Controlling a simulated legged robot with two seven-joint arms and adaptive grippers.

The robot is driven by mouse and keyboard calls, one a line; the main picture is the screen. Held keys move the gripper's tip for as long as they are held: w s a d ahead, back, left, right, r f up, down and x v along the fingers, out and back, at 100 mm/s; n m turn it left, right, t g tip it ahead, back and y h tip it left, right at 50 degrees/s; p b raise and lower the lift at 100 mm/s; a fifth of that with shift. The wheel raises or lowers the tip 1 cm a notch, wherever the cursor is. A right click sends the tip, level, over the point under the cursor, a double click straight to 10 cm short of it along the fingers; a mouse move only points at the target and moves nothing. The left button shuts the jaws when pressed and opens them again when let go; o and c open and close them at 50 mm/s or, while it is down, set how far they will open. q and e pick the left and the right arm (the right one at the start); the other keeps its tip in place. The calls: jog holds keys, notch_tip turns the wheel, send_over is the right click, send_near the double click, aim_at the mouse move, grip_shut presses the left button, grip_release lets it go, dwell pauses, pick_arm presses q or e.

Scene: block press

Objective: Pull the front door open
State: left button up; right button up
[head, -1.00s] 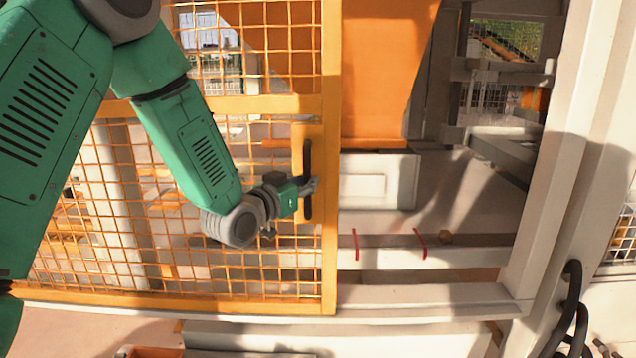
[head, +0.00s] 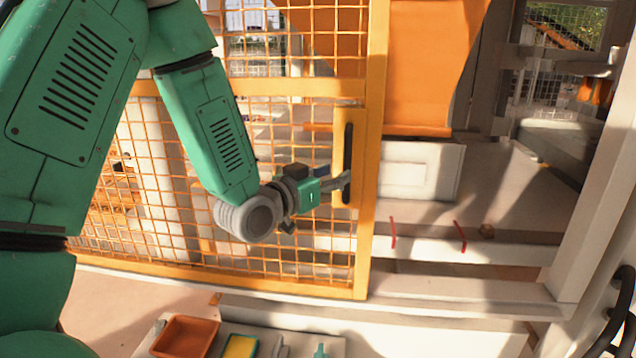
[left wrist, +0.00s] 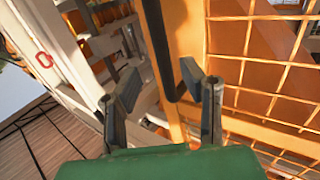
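The front door (head: 374,200) is an orange-yellow mesh panel on the left of the head view, with a clear opening to the right of its edge. Its black vertical handle (head: 348,150) is near that edge. It also shows as a dark bar (left wrist: 157,40) in the left wrist view. My left gripper (head: 338,178) is at the handle's lower half. In the left wrist view its fingers (left wrist: 160,85) are spread, with the bar between their tips, nearer the right finger. I cannot tell whether they touch it. My right gripper is out of view.
Right of the door are an orange panel (head: 428,70), a white box (head: 430,170) and a pale frame post (head: 590,190). Black cables hang at lower right.

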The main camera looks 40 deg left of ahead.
pick_arm(q)
jog(key=s, duration=0.6)
jog(key=shift+d, duration=0.25)
jog(key=shift+a, duration=0.1)
jog(key=s+d+f+g+b, duration=0.1)
jog(key=s+d+f+g, duration=0.15)
jog(key=f, duration=0.65)
jog(key=s+d+f+g, duration=0.2)
jog(key=f+g, duration=0.2)
jog(key=f, duration=0.5)
jog(key=s+d+f+g+b, duration=0.1)
jog(key=s+d+f+g, duration=0.15)
jog(key=f, duration=0.65)
jog(key=s+d+f+g+b, duration=0.1)
jog(key=s+d+f+g, duration=0.2)
jog(key=s+f, duration=0.5)
jog(key=s+d+f+g, duration=0.3)
jog(key=s+f+g, duration=0.2)
jog(key=s+f, duration=0.3)
jog(key=s, duration=0.3)
jog(key=shift+s+f+m+b, duration=0.15)
jog(key=shift+f+m+b, duration=0.1)
jog(key=shift+m+b, duration=0.15)
